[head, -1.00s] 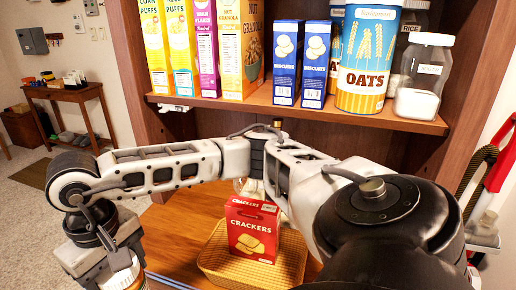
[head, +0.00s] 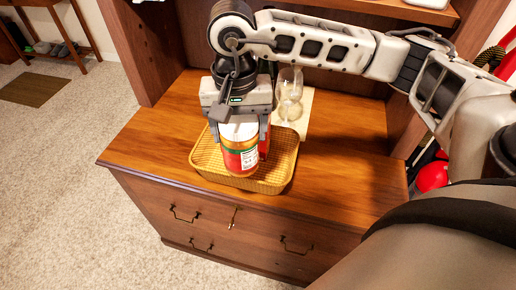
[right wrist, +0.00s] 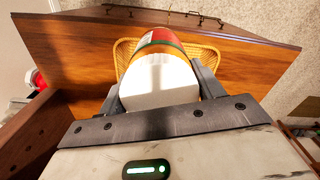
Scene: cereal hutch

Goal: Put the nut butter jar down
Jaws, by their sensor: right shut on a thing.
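The nut butter jar (head: 240,158) has a white lid and a red, green and white label. My right gripper (head: 239,138) is shut on it, fingers on both sides near the lid. The jar is upright over the wicker basket (head: 276,184) on the wooden counter; I cannot tell whether it touches the basket floor. In the right wrist view the jar's lid (right wrist: 158,82) fills the space between the fingers, with the basket's rim around it. The red crackers box is almost wholly hidden behind the jar and gripper. My left gripper is out of view.
Clear glassware (head: 289,92) stands behind the basket by a pale board (head: 306,104). The wooden counter (head: 345,150) is bare to the right and at the left front. Hutch side walls and the shelf above bound the space.

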